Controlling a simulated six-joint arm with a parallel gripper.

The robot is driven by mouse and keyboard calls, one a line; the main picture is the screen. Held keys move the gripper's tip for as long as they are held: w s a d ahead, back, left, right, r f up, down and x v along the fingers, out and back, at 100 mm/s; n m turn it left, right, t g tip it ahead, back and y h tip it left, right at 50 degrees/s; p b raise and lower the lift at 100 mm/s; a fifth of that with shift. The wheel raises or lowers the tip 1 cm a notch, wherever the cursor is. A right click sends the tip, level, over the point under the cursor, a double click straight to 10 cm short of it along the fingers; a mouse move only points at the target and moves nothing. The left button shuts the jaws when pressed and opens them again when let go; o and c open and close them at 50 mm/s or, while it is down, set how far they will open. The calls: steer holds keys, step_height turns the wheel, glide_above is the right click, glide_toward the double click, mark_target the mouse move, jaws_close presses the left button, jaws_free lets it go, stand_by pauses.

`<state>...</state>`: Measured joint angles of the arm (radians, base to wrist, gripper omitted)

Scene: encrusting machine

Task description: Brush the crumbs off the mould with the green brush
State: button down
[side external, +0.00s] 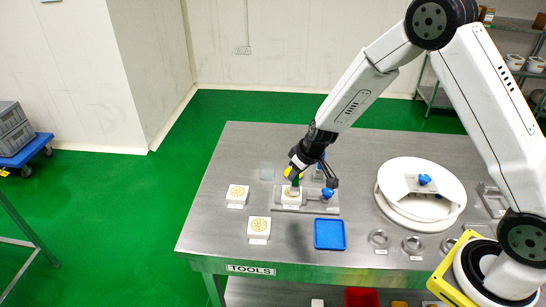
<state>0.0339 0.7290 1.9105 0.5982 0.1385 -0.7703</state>
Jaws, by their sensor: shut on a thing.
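My gripper (312,180) is over the middle of the steel table, pointing down, and is shut on the green brush (295,181). The brush is small in the view and partly hidden by the fingers. Just below it is a white mould (291,197) with a yellow pattern, seated in a grey metal fixture (318,206) with blue knobs. I cannot tell whether the bristles touch the mould. Crumbs are too small to make out.
Two white blocks with yellow patterns, one left (237,196) and one in front (258,229), stand on the table. A blue tray (329,235) lies before the fixture. The table's left end is clear.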

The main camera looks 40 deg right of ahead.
steer(key=shift+w+a, duration=1.5)
steer(key=shift+w, duration=0.05)
steer(key=shift+s+d, duration=2.35)
steer(key=shift+s, duration=0.05)
step_height(320, 180, up, 8)
steer(key=shift+w+r, duration=0.1)
steer(key=shift+r, duration=0.05)
